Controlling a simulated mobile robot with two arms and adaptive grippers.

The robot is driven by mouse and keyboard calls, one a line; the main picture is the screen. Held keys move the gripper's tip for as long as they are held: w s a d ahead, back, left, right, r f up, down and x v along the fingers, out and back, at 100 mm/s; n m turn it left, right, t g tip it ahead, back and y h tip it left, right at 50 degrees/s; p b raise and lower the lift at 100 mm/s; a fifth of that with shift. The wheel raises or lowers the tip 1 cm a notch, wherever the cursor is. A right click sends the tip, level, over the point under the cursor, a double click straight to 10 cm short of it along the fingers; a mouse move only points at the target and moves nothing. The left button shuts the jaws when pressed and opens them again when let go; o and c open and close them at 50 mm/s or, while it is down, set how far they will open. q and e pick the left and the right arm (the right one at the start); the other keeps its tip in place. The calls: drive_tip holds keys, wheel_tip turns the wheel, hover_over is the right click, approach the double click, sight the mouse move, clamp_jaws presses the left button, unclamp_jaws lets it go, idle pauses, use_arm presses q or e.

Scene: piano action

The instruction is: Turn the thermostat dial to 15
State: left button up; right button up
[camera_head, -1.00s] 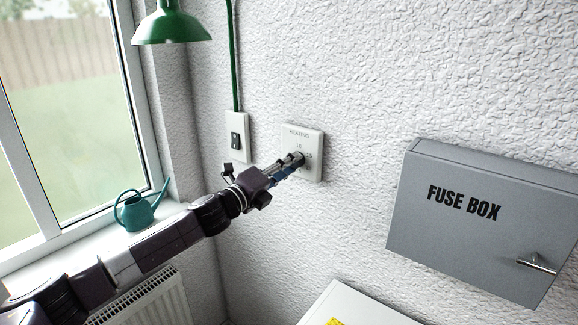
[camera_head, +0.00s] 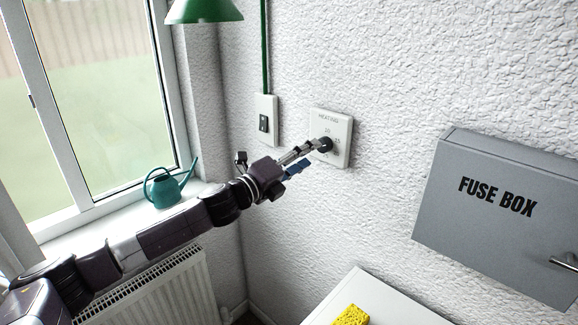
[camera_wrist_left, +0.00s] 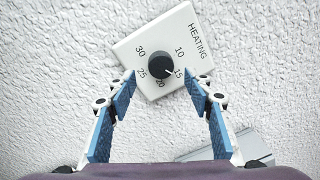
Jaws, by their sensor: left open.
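The white thermostat plate (camera_head: 344,122) marked HEATING is on the wall, with a round black dial (camera_head: 325,145) on it. In the left wrist view the plate (camera_wrist_left: 132,45) looks rotated, and the black dial (camera_wrist_left: 159,65) is in full view. A small white mark at the dial's lower-right edge points close to the 15. My left gripper (camera_head: 308,156) is open in front of the plate. In the wrist view its blue-padded fingers (camera_wrist_left: 160,76) are spread wide, left and right of the dial, and do not touch it. My right gripper is not in view.
A grey fuse box (camera_head: 500,210) is on the wall at right. A teal watering can (camera_head: 168,188) stands on the sill. A yellow sponge (camera_head: 351,316) lies below on a white surface.

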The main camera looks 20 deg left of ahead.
use_arm(q)
drive_tip(key=v, duration=0.8)
idle(0.4)
